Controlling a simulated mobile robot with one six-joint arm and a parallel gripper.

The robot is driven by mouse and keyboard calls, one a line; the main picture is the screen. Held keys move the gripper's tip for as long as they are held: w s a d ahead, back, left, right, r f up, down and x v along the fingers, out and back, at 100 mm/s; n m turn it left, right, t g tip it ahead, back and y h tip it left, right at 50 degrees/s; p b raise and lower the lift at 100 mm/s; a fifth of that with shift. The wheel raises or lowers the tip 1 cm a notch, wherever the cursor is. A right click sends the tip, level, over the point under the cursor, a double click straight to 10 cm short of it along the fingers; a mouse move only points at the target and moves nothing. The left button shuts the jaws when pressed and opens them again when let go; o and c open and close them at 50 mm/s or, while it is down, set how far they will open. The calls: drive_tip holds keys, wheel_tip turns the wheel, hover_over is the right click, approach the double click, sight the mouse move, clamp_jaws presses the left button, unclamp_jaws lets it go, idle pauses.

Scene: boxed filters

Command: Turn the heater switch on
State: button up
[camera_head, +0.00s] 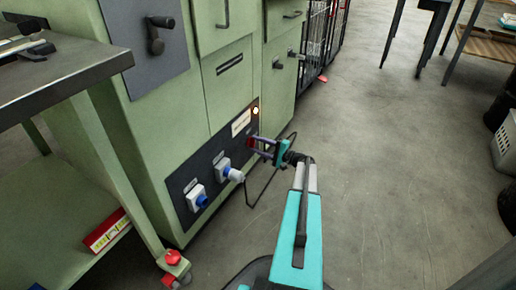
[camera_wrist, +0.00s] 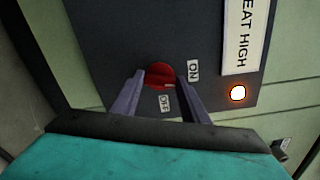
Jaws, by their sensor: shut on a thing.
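The heater switch is a round red knob (camera_wrist: 160,74) on a dark panel (camera_wrist: 104,40), with an ON label (camera_wrist: 194,70) to its right and an OFF label (camera_wrist: 165,102) below it. My gripper (camera_wrist: 160,80) has one finger on each side of the knob and is shut on it. In the head view my gripper (camera_head: 257,145) reaches the panel's right end and mostly covers the red knob (camera_head: 250,142). An indicator lamp (camera_wrist: 237,93) glows orange beside the HEAT HIGH label (camera_wrist: 241,38). I cannot tell exactly where the knob points.
Two sockets with blue parts, one (camera_head: 197,197) and another (camera_head: 224,170) with a grey plug, sit left on the same panel. A dark cable (camera_head: 262,192) loops near my arm. A metal table (camera_head: 60,75) stands at left.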

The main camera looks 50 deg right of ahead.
drive_tip(key=shift+s+f+n+b, duration=0.1)
drive_tip(key=shift+n+b, duration=0.35)
drive_tip(key=shift+n, duration=0.4)
drive_tip(key=shift+s+f+n+b, duration=0.1)
drive_tip(key=shift+n+b, duration=0.35)
drive_tip(key=shift+n, duration=0.4)
drive_tip(key=shift+r, duration=0.1)
drive_tip(key=o, duration=1.1)
drive_tip(key=shift+w, duration=0.1)
drive_tip(key=shift+c, duration=0.2)
drive_tip(key=p+v, duration=0.5)
drive_tip(key=v, duration=0.8)
drive_tip(key=shift+s, duration=0.4)
drive_tip(key=shift+s, duration=0.15)
